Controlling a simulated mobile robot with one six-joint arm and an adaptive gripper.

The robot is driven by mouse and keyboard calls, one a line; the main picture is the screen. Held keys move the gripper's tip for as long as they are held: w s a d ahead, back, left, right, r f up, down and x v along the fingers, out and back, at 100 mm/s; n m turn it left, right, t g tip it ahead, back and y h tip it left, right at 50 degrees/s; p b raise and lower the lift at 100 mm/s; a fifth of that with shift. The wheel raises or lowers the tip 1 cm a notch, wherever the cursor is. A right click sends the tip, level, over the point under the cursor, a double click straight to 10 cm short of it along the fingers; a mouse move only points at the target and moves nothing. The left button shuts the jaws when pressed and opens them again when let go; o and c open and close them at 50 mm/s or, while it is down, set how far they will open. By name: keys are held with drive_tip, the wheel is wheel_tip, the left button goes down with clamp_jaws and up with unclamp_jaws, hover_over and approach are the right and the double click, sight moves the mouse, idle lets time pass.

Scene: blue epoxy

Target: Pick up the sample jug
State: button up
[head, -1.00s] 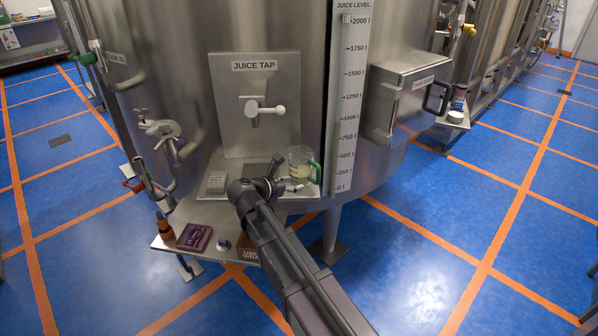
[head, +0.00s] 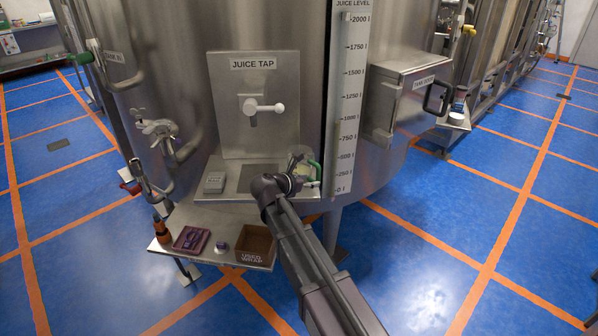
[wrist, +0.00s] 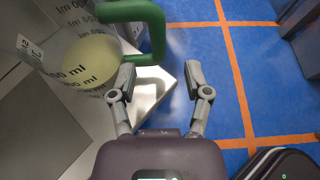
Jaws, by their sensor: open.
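The sample jug (wrist: 88,58) is clear, with ml markings, a pale yellow liquid inside and a green handle (wrist: 150,25). It stands on the steel shelf under the juice tap, and in the head view its green handle (head: 316,170) shows at the shelf's right end. My gripper (wrist: 161,80) is open in the wrist view, with nothing between its fingers. The handle lies just ahead of the fingertips, its lower end near the left finger; I cannot tell whether they touch. In the head view my arm hides part of the jug.
The juice tap (head: 263,107) is above the shelf (head: 225,186). A lower shelf holds a purple tray (head: 191,240) and a brown bin (head: 256,243). The blue floor (wrist: 285,85) right of the shelf is clear.

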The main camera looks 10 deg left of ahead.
sight(316, 179)
drive_tip(key=b+x, duration=0.1)
drive_tip(key=x, duration=0.3)
drive_tip(key=shift+w+f+b, duration=0.1)
drive_tip(key=shift+f+b, duration=0.05)
drive_tip(key=shift+b, duration=0.25)
drive_tip(key=shift+w+d+f, duration=0.15)
drive_tip(key=shift+w+d, duration=0.1)
drive_tip(key=shift+w, duration=0.15)
drive_tip(key=shift+c, duration=0.2)
clamp_jaws()
